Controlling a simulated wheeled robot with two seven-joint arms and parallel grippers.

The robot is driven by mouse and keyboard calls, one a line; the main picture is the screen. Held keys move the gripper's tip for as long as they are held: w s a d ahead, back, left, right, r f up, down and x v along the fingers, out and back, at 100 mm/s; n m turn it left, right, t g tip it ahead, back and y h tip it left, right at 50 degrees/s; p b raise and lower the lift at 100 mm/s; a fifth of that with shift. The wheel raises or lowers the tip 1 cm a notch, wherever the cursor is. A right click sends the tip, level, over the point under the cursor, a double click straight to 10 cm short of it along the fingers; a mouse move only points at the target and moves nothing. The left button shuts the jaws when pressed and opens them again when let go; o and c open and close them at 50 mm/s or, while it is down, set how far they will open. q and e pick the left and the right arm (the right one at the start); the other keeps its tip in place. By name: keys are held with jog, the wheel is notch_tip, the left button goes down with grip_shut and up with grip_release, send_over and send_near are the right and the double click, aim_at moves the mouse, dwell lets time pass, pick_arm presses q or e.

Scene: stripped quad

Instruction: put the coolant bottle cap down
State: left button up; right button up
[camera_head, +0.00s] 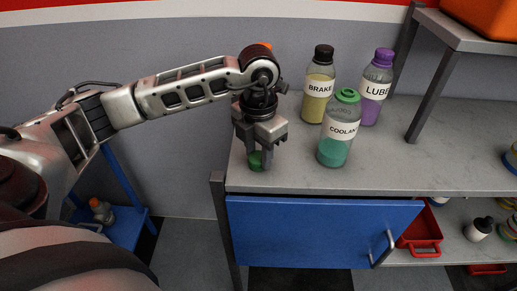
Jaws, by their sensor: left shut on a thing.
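My left gripper (258,157) points down over the front left part of the grey bench top (290,178). It is shut on a small green cap (256,161), partly hidden by the fingers. The cap is at or just above the bench surface; I cannot tell whether it touches. The coolant bottle (336,150), clear with green liquid and a white label, stands upright to the right of the gripper. Its top shows a green ring (347,95). My right gripper is not in view.
The brake bottle (317,101) with a black cap and the lube bottle (374,99) with a purple cap stand behind the coolant bottle. A raised shelf on a metal leg (434,97) stands at the right. Bench space right of the coolant bottle is clear.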

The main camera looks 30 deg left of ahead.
aim_at(259, 156)
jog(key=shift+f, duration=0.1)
pick_arm(q)
jog(key=o, duration=0.5)
jog(key=shift+f, duration=0.15)
jog(key=o, duration=0.4)
jog(key=shift+o, duration=0.2)
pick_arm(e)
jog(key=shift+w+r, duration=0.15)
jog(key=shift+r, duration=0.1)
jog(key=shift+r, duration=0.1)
pick_arm(q)
jog(key=shift+r, duration=0.25)
notch_tip(259, 156, up, 12)
